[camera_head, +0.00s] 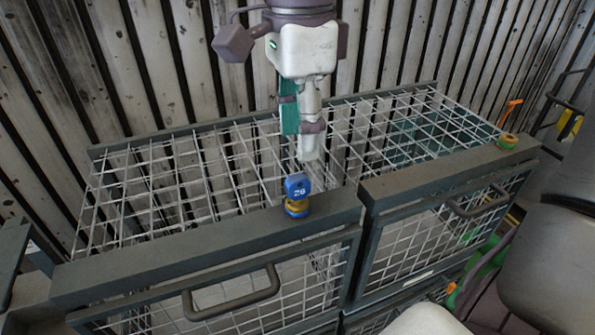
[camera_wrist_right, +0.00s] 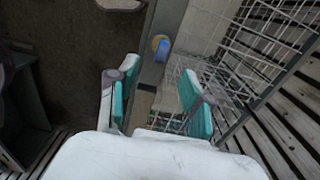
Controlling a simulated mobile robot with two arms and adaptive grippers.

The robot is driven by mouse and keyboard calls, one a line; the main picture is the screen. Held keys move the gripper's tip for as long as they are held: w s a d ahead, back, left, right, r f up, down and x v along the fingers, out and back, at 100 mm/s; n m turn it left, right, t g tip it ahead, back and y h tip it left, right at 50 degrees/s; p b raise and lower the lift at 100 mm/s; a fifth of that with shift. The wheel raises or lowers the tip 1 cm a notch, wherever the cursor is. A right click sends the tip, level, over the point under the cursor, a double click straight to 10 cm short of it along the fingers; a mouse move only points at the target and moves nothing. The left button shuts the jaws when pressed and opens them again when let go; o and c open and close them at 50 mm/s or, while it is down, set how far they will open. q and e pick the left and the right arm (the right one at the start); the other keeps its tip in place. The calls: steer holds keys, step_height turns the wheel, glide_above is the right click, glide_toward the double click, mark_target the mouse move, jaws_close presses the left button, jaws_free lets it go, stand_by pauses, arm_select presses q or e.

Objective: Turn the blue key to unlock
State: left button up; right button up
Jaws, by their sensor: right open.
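The blue key (camera_head: 297,185), marked with what looks like 26, stands upright in a yellow and blue lock (camera_head: 297,208) on the front top rail of the left cage. In the right wrist view the blue key (camera_wrist_right: 163,51) shows beyond the fingertips, roughly midway between them. My right gripper (camera_head: 302,145) points down above and slightly behind the key in the head view, apart from it. Its teal-padded fingers are open and empty, as the right wrist view (camera_wrist_right: 158,85) shows. My left gripper is not in view.
A wire cage (camera_head: 205,244) with a handle (camera_head: 232,292) holds the lock. A second cage (camera_head: 440,185) adjoins it on the right, with an orange key (camera_head: 511,108) in a green and yellow lock (camera_head: 508,141). A slatted wall (camera_head: 140,60) stands behind.

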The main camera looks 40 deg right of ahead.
mark_target(298, 177)
step_height(298, 177, down, 8)
steer(key=shift+w+f+p, duration=0.1)
steer(key=shift+f+p, duration=0.05)
steer(key=shift+p, duration=0.7)
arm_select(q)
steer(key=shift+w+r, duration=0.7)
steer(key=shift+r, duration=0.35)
arm_select(e)
steer(key=shift+f, duration=0.4)
steer(key=shift+c, duration=0.2)
jaws_close()
